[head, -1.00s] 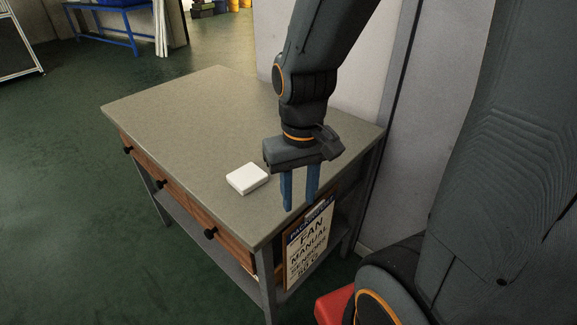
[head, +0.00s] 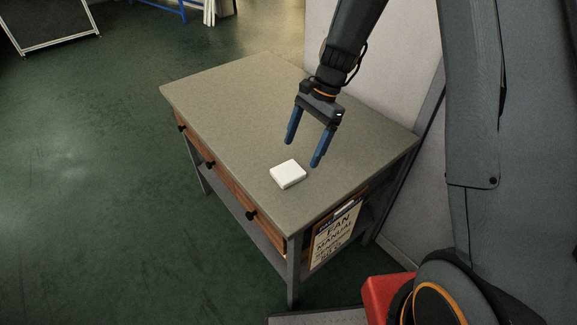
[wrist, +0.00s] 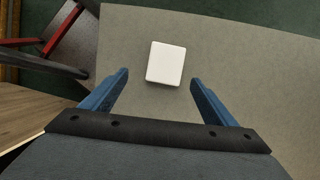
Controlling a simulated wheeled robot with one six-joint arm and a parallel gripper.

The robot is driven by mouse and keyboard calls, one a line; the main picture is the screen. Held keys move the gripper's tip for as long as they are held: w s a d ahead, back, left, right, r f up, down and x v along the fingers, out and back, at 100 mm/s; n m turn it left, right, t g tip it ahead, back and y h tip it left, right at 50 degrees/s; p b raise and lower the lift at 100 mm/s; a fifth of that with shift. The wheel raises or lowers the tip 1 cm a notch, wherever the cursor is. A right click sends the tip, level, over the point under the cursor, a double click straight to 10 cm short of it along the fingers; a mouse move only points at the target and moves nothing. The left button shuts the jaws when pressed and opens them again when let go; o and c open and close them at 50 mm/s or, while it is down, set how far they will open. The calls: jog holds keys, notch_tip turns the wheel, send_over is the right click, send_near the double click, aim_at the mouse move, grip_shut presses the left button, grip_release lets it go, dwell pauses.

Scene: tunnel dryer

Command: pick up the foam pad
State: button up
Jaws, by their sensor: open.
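The foam pad (head: 288,174) is a small white block lying flat on the grey tabletop, near its front edge. It also shows in the wrist view (wrist: 166,63), ahead of the fingertips and roughly midway between their lines. My gripper (head: 302,153) is open and empty, with its two blue fingers spread wide. It is above the table, behind and slightly to the right of the pad in the head view. The fingers do not enclose the pad. In the wrist view the fingers (wrist: 159,77) stand to either side, short of the pad.
The table (head: 245,105) has drawers with dark knobs along its left side. A fan manual board (head: 337,233) hangs at its near end. A pale wall (head: 400,75) stands close on the right. The tabletop around the pad is clear.

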aim_at(289, 170)
jog(key=shift+w+a+f+m, duration=0.25)
jog(key=shift+a+f+m, duration=0.05)
jog(key=shift+a+f, duration=0.1)
jog(key=shift+a+p+x, duration=0.15)
jog(key=shift+p+x, duration=0.7)
jog(key=shift+x, duration=0.95)
jog(key=shift+a+p+x, duration=0.2)
jog(key=shift+p+x, duration=0.65)
jog(key=shift+x, duration=0.95)
jog(key=shift+r, duration=0.1)
jog(key=c, duration=1.1)
